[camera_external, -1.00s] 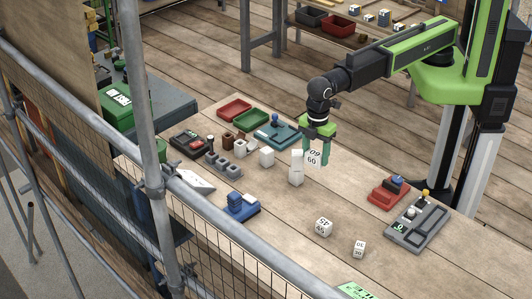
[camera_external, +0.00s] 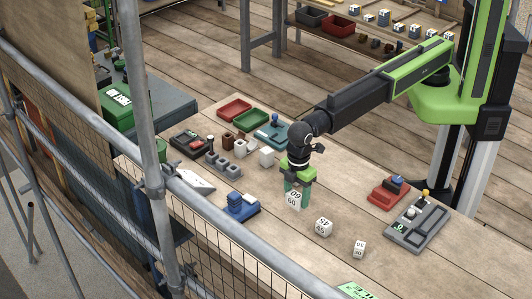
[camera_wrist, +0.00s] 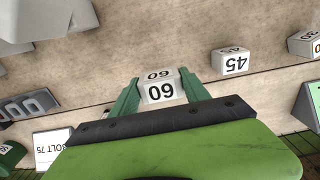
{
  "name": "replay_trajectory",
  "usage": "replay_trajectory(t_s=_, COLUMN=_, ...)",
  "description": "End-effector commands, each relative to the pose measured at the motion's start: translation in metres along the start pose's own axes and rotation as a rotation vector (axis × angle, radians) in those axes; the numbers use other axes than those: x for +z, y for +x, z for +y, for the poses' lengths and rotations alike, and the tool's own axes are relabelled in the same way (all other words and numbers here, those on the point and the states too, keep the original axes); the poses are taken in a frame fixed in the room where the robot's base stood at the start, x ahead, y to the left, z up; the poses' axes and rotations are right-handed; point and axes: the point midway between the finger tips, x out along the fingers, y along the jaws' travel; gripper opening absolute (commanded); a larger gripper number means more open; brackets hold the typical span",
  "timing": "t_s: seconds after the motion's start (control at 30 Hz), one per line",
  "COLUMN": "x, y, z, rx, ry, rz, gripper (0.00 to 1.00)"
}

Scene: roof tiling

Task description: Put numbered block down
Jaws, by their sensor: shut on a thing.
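My gripper (camera_external: 297,192) points down over the workbench, with its green fingers on either side of a white block numbered 60 (camera_external: 293,199). The wrist view shows the same block (camera_wrist: 161,88) between the fingertips. I cannot tell whether its underside touches the bench. A white block numbered 45 (camera_external: 324,227) stands to its right and nearer the camera, apart from it. A smaller white block numbered 30 (camera_external: 359,249) stands farther along the same line. Both show at the right of the wrist view, 45 (camera_wrist: 231,61) and 30 (camera_wrist: 304,43).
A blue device (camera_external: 240,207) sits left of the gripper. A white block (camera_external: 267,157), a grey holder (camera_external: 224,165) and trays lie behind. Bare wood surrounds the numbered blocks.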

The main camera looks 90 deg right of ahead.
Motion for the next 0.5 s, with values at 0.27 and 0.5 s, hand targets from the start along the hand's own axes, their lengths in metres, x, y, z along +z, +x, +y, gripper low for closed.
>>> replay_trajectory(t_s=0.27, x=0.0, y=0.025, z=0.0, rx=0.0, ry=0.0, rz=0.0, gripper=0.13)
replay_trajectory(t_s=0.5, x=0.0, y=0.038, z=0.0, rx=0.0, ry=0.0, rz=0.0, gripper=0.13)
